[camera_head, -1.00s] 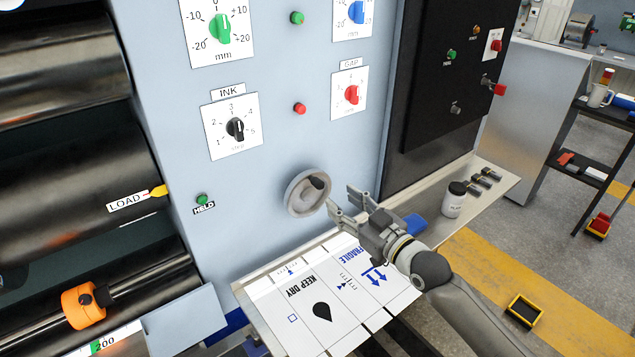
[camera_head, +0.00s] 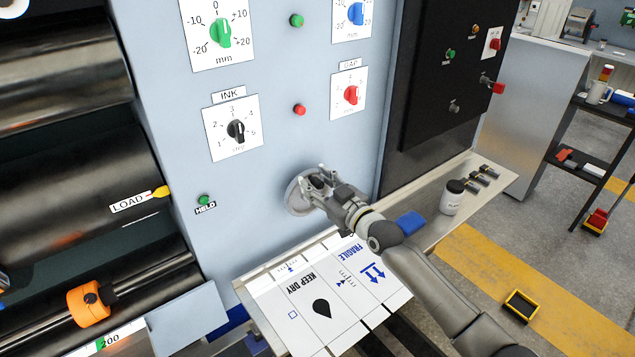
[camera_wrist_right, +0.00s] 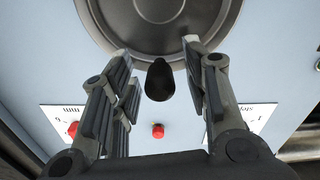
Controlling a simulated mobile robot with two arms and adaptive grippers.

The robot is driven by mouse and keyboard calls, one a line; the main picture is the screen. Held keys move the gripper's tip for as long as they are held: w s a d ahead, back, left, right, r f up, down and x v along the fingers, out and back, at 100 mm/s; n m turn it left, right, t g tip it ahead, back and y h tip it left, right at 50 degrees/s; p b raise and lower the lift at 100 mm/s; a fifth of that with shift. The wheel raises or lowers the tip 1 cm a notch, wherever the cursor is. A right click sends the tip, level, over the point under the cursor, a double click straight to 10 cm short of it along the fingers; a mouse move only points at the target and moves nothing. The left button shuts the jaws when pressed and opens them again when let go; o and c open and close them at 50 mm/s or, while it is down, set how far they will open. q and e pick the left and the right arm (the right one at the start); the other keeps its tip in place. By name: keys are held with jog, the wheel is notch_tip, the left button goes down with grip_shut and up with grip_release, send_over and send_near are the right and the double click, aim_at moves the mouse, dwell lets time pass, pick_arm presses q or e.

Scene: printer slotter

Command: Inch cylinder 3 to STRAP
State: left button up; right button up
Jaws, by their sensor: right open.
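A grey handwheel (camera_head: 292,200) is mounted on the light blue machine panel, and my right gripper (camera_head: 313,176) is in front of it. In the right wrist view the handwheel (camera_wrist_right: 150,40) fills the top, and its dark knob (camera_wrist_right: 159,80) sits between the open fingers of my right gripper (camera_wrist_right: 158,78). I cannot tell whether the fingers touch it. The dark printing cylinder (camera_head: 80,190) at the left carries a LOAD label (camera_head: 129,201) with a yellow pointer (camera_head: 159,192). No label reading STRAP is readable. My left gripper is not in view.
Ink (camera_head: 236,130) and gap (camera_head: 352,95) dials are above the handwheel. A printed white sheet (camera_head: 345,320) lies below it. A white jar (camera_head: 452,198) and a blue object (camera_head: 410,222) rest on the metal shelf at right. An orange collar (camera_head: 88,303) is on the lower shaft.

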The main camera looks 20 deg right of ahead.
grip_shut()
jog(key=shift+d, duration=0.1)
dwell(0.3)
